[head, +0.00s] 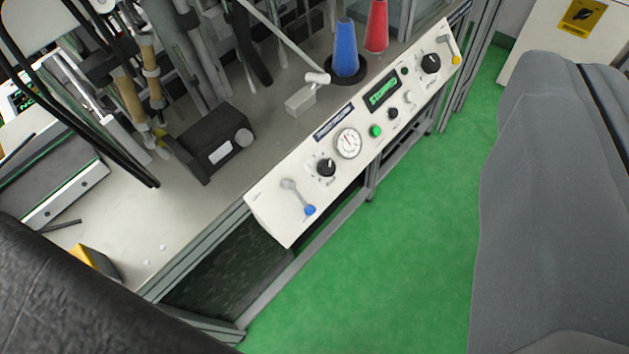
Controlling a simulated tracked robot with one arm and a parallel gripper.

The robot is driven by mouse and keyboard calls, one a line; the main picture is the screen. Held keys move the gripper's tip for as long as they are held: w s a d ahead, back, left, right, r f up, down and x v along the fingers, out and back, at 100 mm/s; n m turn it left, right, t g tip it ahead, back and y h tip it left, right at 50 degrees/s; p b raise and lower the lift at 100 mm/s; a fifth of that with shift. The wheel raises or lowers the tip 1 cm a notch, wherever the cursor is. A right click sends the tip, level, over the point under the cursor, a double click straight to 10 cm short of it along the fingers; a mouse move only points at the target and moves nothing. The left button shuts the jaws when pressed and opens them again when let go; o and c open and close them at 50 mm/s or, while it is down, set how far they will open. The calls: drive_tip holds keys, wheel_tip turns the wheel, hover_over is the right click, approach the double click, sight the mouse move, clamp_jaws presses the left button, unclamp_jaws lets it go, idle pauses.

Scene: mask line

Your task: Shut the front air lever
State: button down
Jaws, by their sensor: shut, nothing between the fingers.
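A small grey lever with a blue knob (309,210) sits at the near left end of the white control panel (267,215). Its arm slants down and right from its pivot, and the knob hangs by the panel's lower edge. A second lever with a yellow knob (456,60) is at the panel's far right end, also pointing down. The panel lettering is too small to read, so I cannot tell from labels which is the front air lever. My gripper's fingers do not show, and nothing touches either lever.
The panel also carries a round gauge (348,143), black dials (326,167), a green button (376,131) and a lit display (383,92). Blue (345,48) and red (376,27) cones stand behind it. A black box (208,142) sits on the worktop. Green floor (400,250) lies open in front.

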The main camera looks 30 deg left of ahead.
drive_tip(key=shift+d, duration=0.15)
drive_tip(key=w+a+f+n+g+y+p, duration=0.1)
drive_tip(key=w+a+f+n+g+p, duration=0.15)
drive_tip(key=w+f, duration=0.4)
drive_tip(key=w+a+f+n+g+y+p, duration=0.1)
drive_tip(key=w+a+f+g+p, duration=0.2)
drive_tip(key=w, duration=0.7)
drive_tip(key=w+a+f+n+g+y+p, duration=0.1)
drive_tip(key=w+a+f+g+p, duration=0.15)
drive_tip(key=w+f+p, duration=0.5)
drive_tip(key=a+f+n+g+p, duration=0.2)
drive_tip(key=f+g, duration=0.1)
drive_tip(key=f, duration=0.5)
drive_tip(key=w+a+f+n+g+y+p, duration=0.1)
drive_tip(key=a+f+n+g+p, duration=0.1)
drive_tip(key=f, duration=0.6)
drive_tip(key=w+a+f+n+g+p, duration=0.1)
drive_tip(key=f+n+g+p, duration=0.1)
drive_tip(key=f, duration=0.7)
drive_tip(key=n+g, duration=0.1)
drive_tip(key=g, duration=0.1)
drive_tip(key=shift+w+a+g+y, duration=0.25)
drive_tip(key=shift+a+g+y, duration=0.05)
drive_tip(key=shift+a+g, duration=0.1)
drive_tip(key=shift+f, duration=0.2)
